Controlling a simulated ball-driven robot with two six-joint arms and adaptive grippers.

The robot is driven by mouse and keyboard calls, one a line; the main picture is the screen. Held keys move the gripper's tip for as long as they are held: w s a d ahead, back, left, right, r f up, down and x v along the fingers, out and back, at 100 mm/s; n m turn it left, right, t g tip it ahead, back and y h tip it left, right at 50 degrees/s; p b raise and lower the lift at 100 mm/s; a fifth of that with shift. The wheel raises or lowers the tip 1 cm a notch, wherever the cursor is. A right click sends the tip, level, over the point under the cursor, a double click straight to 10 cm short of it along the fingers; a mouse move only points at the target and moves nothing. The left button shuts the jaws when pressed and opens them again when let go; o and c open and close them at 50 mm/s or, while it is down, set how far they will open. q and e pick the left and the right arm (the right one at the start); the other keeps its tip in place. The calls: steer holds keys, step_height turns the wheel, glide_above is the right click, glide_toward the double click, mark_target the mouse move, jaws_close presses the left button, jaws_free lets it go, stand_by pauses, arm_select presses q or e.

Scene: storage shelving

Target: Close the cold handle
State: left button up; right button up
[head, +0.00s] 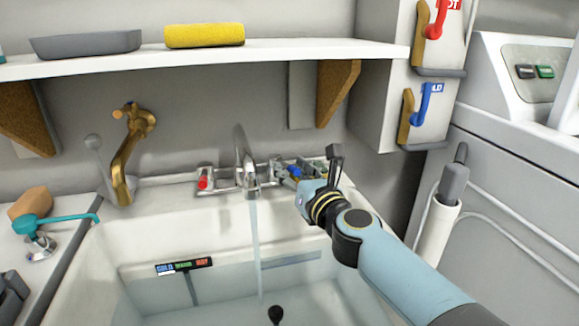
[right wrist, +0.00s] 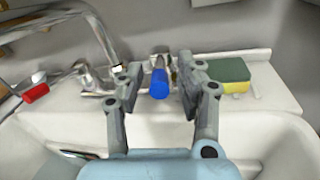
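The cold handle, a short blue knob (head: 294,172), sits right of the chrome faucet (head: 245,165) at the back of the sink. It also shows in the right wrist view (right wrist: 160,84). Water runs from the spout into the basin. My right gripper (head: 309,168) is open at the blue handle; in the right wrist view its fingers (right wrist: 159,87) stand on either side of it, with gaps showing. The red handle (head: 205,180) is left of the faucet. A dark angular shape (head: 12,292) at the lower left edge may be my left gripper; its fingers are unclear.
A green and yellow sponge (right wrist: 230,74) lies on the ledge right of my right gripper. A cold-warm-hot indicator (head: 183,266) stands in the basin. A brass tap (head: 125,165) is at the left. A shelf (head: 290,50) hangs above; red and blue levers (head: 427,95) are on the right wall.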

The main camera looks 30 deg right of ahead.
steer(key=shift+w, duration=0.65)
steer(key=shift+c, duration=0.9)
steer(key=c, duration=0.4)
jaws_close()
arm_select(q)
steer(key=shift+s+a, duration=0.1)
steer(key=shift+s, duration=0.35)
steer(key=shift+w, duration=0.1)
